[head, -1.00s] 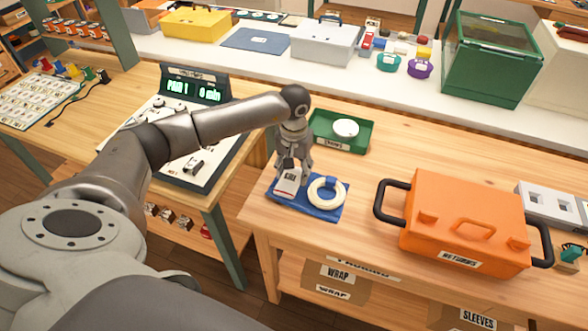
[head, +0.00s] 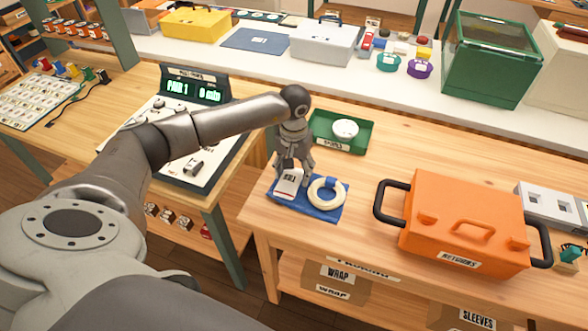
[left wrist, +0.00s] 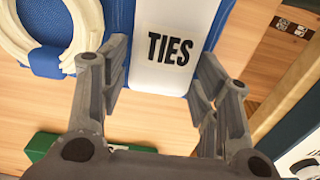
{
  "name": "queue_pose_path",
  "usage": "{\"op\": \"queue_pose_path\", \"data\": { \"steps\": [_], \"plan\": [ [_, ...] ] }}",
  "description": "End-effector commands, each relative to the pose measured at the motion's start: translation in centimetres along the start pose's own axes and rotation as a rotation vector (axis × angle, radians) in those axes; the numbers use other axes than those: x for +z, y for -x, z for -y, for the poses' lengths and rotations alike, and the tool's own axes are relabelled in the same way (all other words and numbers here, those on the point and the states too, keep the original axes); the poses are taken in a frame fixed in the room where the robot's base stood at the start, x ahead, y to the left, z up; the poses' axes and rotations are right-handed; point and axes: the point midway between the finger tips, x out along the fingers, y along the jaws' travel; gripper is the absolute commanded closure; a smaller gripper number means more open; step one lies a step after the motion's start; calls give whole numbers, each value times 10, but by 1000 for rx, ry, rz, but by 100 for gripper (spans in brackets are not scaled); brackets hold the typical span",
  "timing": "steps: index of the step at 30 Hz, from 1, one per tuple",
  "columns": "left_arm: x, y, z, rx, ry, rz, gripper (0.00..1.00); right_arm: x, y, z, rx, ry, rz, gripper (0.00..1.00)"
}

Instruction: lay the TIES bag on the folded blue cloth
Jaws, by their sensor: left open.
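The white TIES bag (head: 289,184) lies on the folded blue cloth (head: 318,211), on the cloth's left part. In the left wrist view the bag (left wrist: 172,45) shows its black lettering, with the blue cloth (left wrist: 118,12) around it. My left gripper (head: 293,171) is open, its fingers on either side of the bag's near end in the wrist view, with visible gaps to the bag. A cream ring-shaped roll (head: 327,193) lies on the cloth beside the bag. My right gripper is not in view.
A green tray (head: 341,142) with a white bowl (head: 345,129) stands just behind the cloth. A large orange case (head: 465,222) with black handles stands to the right. A console with a lit display (head: 193,89) is at the left. Bare wood lies between cloth and case.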

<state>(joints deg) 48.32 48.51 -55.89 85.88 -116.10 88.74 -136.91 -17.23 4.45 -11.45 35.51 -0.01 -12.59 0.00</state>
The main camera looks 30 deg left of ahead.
Motion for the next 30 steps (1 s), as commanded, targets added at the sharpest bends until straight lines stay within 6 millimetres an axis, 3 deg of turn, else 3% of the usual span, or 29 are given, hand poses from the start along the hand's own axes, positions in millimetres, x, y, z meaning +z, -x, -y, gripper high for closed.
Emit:
{"op": "queue_pose_path", "data": {
  "steps": [9,15,21,30],
  "plan": [
    [-2,74,-1,2,-1,-8,43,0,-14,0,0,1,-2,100],
    [-1,108,0,1,0,-5,43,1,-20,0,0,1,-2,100],
    [-1,123,0,1,0,-3,43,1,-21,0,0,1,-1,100],
    [-1,124,0,1,0,-2,43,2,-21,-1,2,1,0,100]
  ]
}}
